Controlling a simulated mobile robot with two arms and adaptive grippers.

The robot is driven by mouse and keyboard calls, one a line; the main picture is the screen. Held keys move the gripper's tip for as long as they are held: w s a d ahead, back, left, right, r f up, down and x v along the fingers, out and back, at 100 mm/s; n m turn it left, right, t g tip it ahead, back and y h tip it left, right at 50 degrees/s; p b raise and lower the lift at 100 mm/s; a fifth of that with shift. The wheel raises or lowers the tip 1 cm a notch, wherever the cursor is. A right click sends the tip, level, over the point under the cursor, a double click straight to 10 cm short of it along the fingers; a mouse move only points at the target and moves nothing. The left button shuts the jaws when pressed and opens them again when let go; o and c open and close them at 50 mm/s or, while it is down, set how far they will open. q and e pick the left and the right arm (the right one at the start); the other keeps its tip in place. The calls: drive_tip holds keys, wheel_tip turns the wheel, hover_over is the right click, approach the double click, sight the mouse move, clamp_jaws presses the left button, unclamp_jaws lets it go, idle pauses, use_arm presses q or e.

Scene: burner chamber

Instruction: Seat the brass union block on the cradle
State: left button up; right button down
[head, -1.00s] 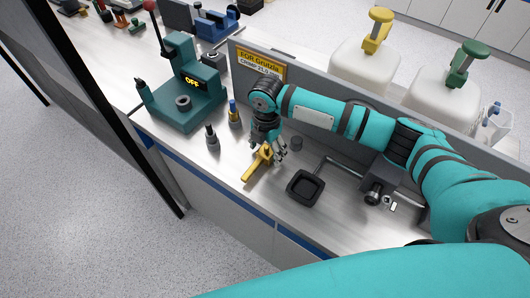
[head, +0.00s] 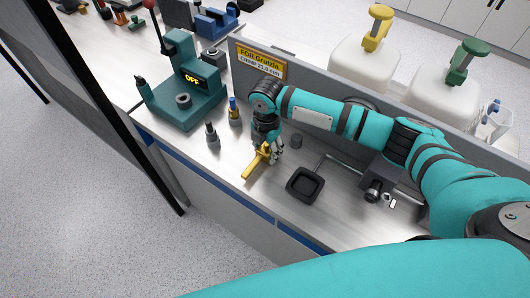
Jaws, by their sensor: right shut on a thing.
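My right gripper (head: 268,152) reaches down to the bench and is shut on a brass-yellow piece (head: 252,169), which looks like the brass union block. The piece has a long flat bar toward the bench's front edge, and its upper end is partly hidden by the fingers. It is low at the bench top; I cannot tell whether it touches. A black square dish (head: 305,185) lies to the right of it. Which fixture is the cradle is not clear from this view. My left gripper is out of view.
A teal machine (head: 185,95) with an OFF display stands at the left. Two small upright tools, one grey (head: 212,136) and one blue-tipped (head: 234,112), stand near the gripper. A dark fixture (head: 378,178) is at the right. A grey panel (head: 340,85) runs behind my arm.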

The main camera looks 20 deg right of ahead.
sight(268, 151)
drive_tip(key=shift+r, duration=0.1)
drive_tip(key=shift+r+b, duration=0.3)
drive_tip(key=shift+r, duration=0.05)
drive_tip(key=shift+s+d+r+b, duration=0.1)
drive_tip(key=shift+s+r+b, duration=0.2)
drive_tip(key=shift+r, duration=0.35)
drive_tip(key=shift+s+r+b, duration=0.15)
drive_tip(key=shift+r+b, duration=0.2)
drive_tip(key=shift+r, duration=0.25)
drive_tip(key=s+b, duration=0.1)
drive_tip(key=s, duration=0.4)
drive_tip(key=s+d+r+b, duration=0.1)
drive_tip(key=s, duration=0.4)
drive_tip(key=s+d+b, duration=0.1)
drive_tip(key=s, duration=0.4)
drive_tip(key=shift+d+r, duration=0.2)
drive_tip(key=shift+r, duration=0.15)
drive_tip(key=shift+w, duration=0.1)
drive_tip(key=c, duration=1.4)
unclamp_jaws()
clamp_jaws()
